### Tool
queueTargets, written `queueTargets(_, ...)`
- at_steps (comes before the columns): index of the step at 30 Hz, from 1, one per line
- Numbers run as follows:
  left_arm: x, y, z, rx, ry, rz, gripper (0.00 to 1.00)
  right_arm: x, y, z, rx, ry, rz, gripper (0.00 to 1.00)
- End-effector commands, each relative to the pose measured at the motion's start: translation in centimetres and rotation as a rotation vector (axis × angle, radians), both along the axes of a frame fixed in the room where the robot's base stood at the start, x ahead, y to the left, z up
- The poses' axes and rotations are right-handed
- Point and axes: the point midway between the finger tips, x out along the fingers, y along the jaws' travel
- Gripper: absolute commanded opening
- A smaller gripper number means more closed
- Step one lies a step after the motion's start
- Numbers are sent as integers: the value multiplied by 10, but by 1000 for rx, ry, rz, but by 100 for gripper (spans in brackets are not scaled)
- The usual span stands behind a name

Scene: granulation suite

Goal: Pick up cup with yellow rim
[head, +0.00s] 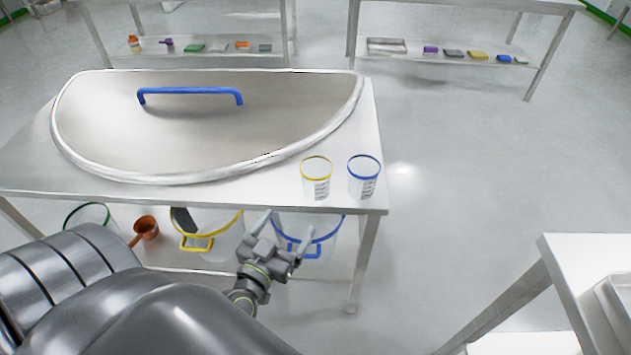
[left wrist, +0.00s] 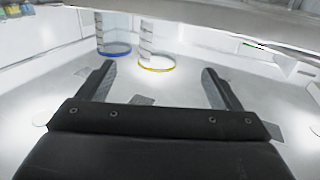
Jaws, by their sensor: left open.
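The cup with the yellow rim (head: 316,182) is clear with printed markings and stands upright near the front right edge of the white table (head: 250,195). My left gripper (head: 286,228) is open and empty, in front of the table edge and apart from the cup. In the left wrist view the picture is upside down; the yellow-rimmed cup (left wrist: 157,48) shows beyond and between the open fingers (left wrist: 158,75). My right gripper is not in view.
A similar cup with a blue rim (head: 363,180) stands close to the right of the yellow one. A large lid with a blue handle (head: 190,92) covers most of the tabletop. Buckets (head: 205,225) and an orange scoop (head: 145,228) sit on the lower shelf.

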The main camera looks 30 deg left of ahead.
Motion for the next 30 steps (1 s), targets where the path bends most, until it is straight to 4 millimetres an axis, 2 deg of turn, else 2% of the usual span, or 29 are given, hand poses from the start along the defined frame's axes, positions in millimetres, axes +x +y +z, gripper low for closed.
queueTargets(3,20,3,7,0,-2,-2,86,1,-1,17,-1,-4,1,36)
queueTargets(15,92,14,4,0,-1,-2,86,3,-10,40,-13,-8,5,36)
queueTargets(18,105,16,2,0,0,-1,86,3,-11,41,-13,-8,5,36)
queueTargets(26,122,19,2,0,0,-1,86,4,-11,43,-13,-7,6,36)
queueTargets(30,142,22,4,0,-1,-2,86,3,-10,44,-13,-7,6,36)
